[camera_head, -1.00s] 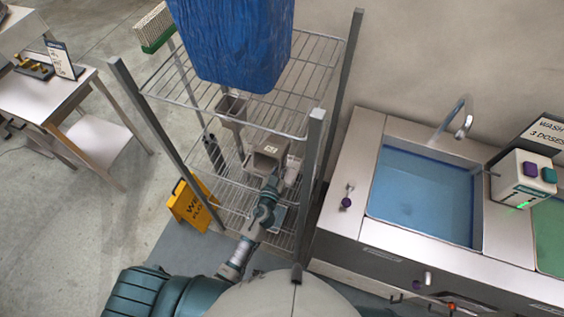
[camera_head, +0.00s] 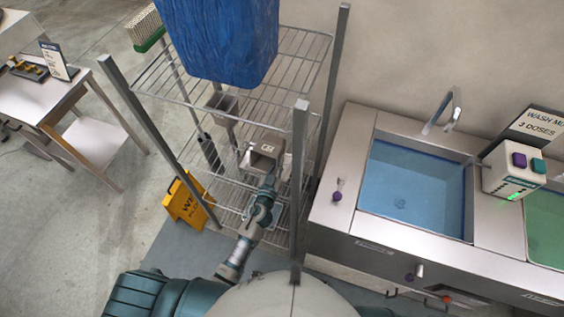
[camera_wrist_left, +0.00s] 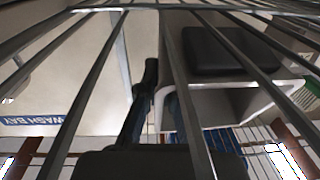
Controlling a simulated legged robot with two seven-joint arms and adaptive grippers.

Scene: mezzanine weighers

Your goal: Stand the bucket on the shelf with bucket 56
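A grey box-shaped bucket (camera_head: 266,149) with a small pale label, too small to read, is inside the wire rack (camera_head: 322,112), below the top shelf. My left gripper (camera_head: 266,168) reaches in from the front and meets the bucket's near side. Pale parts show on both sides of the bucket; whether the fingers press on it is unclear. A second grey bucket (camera_head: 222,104) stands farther back, partly behind the top shelf wires; no number is readable on it. The left wrist view shows rack wires close up and a dark block at the bottom. My right gripper is out of view.
A large blue wrapped load (camera_head: 217,40) covers much of the top shelf. Rack posts frame the opening. A yellow sign (camera_head: 186,203) stands left of the rack. The sink counter (camera_head: 338,180) is at the right. A table (camera_head: 45,95) is at far left.

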